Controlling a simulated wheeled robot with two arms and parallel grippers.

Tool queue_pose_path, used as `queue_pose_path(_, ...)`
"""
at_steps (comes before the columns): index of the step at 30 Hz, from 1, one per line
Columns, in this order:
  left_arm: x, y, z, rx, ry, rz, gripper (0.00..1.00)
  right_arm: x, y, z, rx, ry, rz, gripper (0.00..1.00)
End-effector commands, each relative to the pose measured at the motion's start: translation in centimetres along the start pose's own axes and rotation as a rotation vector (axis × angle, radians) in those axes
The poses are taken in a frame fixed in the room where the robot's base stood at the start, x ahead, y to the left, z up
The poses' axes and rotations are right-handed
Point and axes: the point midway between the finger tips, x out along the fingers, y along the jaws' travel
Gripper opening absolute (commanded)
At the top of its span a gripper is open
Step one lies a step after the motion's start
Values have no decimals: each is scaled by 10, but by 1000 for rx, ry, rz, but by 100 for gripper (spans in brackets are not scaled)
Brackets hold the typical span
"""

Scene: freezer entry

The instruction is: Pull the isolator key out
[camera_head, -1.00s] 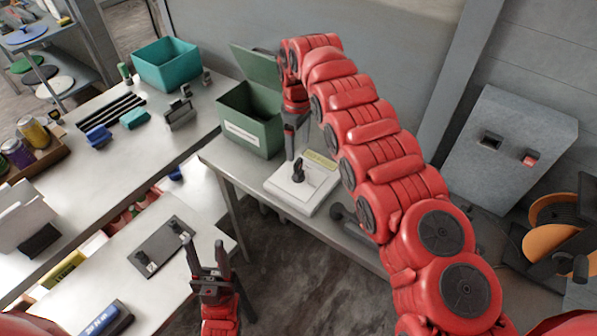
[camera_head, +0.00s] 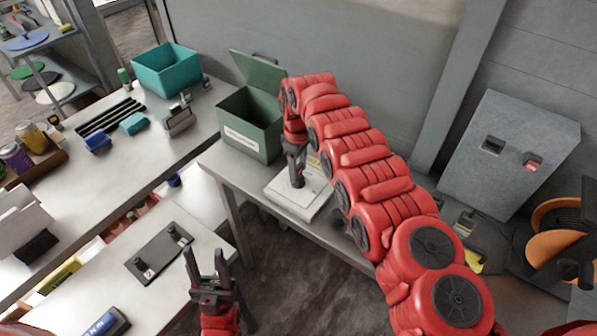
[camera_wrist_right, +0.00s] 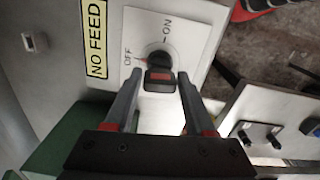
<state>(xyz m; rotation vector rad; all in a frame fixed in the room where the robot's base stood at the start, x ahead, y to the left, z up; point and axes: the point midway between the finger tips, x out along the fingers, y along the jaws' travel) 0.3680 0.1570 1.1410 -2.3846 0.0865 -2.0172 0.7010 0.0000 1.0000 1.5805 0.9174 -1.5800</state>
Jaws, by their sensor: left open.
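The white isolator box (camera_head: 291,204) stands on the metal bench. In the right wrist view, its pale switch plate (camera_wrist_right: 190,35) carries the words ON and OFF and a dark round switch. The isolator key (camera_wrist_right: 159,77), black with a red patch, sticks out of the switch. My right gripper (camera_head: 297,182) is over the box and hides the key in the head view. In the right wrist view its fingers stand open on both sides of the key, with gaps visible. My left gripper (camera_head: 206,256) is open and empty at the lower left, away from the box.
A green lidded box (camera_head: 250,128) stands just left of the isolator box. A dark plate with two knobs (camera_head: 160,253) lies on the lower left table. A teal bin (camera_head: 166,70) stands on the left bench. A grey cabinet (camera_head: 508,150) stands at right.

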Motion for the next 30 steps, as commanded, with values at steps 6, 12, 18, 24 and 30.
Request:
queue_pose_path(6, 0, 0, 0, 0, 0, 0, 50, 0, 0, 0, 0, 0, 0, 14)
queue_pose_path(12, 0, 0, 0, 0, 0, 0, 50, 0, 0, 0, 0, 0, 0, 0)
queue_pose_path(18, -4, 0, 1, 0, 0, 0, 50, 1, 0, 0, 44, 0, 0, 0)
queue_pose_path(24, -7, 0, 1, 0, 0, 0, 50, 1, 1, 0, 115, 0, 0, 0)
queue_pose_path(30, -7, 0, 1, 0, 0, 0, 50, 0, 1, 0, 126, 0, 0, 0)
